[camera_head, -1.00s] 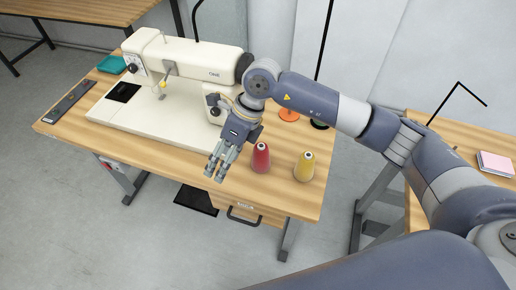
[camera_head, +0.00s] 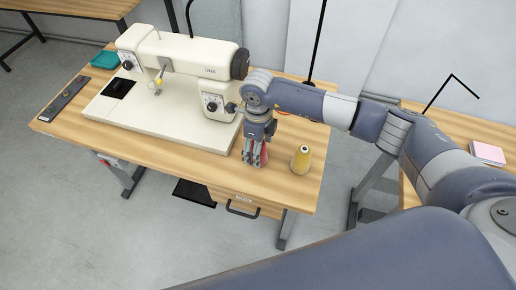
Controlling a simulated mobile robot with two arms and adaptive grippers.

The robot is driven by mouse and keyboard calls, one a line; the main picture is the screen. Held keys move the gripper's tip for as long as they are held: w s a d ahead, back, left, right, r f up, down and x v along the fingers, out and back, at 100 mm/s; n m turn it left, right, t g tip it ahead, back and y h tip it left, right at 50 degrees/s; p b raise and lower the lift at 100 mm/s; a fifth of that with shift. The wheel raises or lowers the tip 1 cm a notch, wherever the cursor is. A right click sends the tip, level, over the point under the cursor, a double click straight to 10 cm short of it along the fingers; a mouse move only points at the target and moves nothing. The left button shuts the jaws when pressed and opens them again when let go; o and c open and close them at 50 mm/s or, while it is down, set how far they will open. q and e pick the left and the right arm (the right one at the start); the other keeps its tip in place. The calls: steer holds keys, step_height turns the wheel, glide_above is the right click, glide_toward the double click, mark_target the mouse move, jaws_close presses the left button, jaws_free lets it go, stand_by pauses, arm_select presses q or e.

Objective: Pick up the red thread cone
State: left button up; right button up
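The red thread cone (camera_head: 264,154) stands on the sewing table, right of the sewing machine. It is mostly hidden by my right gripper (camera_head: 254,158), which points down over it. Red shows beside and between the grey fingers. I cannot tell whether the fingers press on the cone or are only around it. My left gripper is not in view.
A yellow thread cone (camera_head: 301,160) stands close by on the right. The white sewing machine (camera_head: 190,65) is left of my gripper. The wooden table (camera_head: 180,165) has free room along its front. A teal tray (camera_head: 105,60) lies at the back left.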

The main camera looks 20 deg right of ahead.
steer(key=shift+f, duration=0.9)
steer(key=shift+c, duration=0.5)
steer(key=c, duration=1.1)
steer(key=shift+c, duration=0.2)
steer(key=shift+r, duration=0.1)
